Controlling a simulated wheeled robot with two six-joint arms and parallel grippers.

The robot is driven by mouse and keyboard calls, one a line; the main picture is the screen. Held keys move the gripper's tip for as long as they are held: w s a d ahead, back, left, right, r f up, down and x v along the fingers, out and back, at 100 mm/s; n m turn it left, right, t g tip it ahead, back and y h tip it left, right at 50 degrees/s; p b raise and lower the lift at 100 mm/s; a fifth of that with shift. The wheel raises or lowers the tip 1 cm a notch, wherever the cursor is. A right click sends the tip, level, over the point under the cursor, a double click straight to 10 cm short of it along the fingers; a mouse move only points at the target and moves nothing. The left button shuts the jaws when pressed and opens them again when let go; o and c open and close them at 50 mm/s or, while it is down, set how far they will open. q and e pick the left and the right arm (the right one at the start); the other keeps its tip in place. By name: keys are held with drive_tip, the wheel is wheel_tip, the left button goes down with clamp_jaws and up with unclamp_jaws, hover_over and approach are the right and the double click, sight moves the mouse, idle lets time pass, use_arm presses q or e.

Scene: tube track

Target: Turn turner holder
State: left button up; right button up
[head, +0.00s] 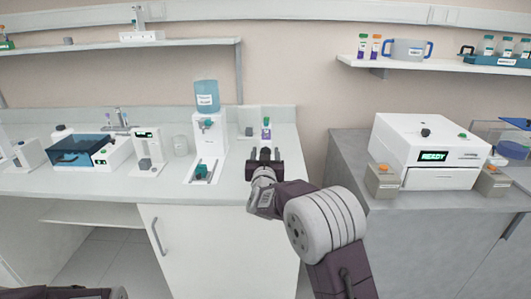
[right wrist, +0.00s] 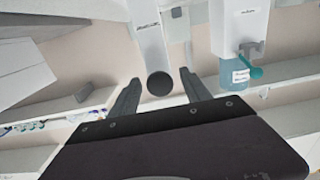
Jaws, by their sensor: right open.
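My right gripper (head: 264,155) is open over the front right part of the white counter (head: 225,186). In the right wrist view its two dark fingers (right wrist: 159,77) are spread apart. A dark round knob-like end (right wrist: 158,84) shows between them, below a pale labelled block (right wrist: 149,38) that may be the turner holder. I cannot tell whether the fingers touch it. The holder is not clearly made out there. My left gripper is not in view.
A water dispenser (head: 208,133) with a blue bottle stands left of the gripper; it also shows in the right wrist view (right wrist: 236,72). A white machine reading READY (head: 425,151) sits on the grey right counter (head: 345,150). A gap separates the counters.

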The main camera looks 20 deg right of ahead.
drive_tip(key=shift+w+d, duration=0.15)
drive_tip(key=shift+w, duration=0.25)
clamp_jaws()
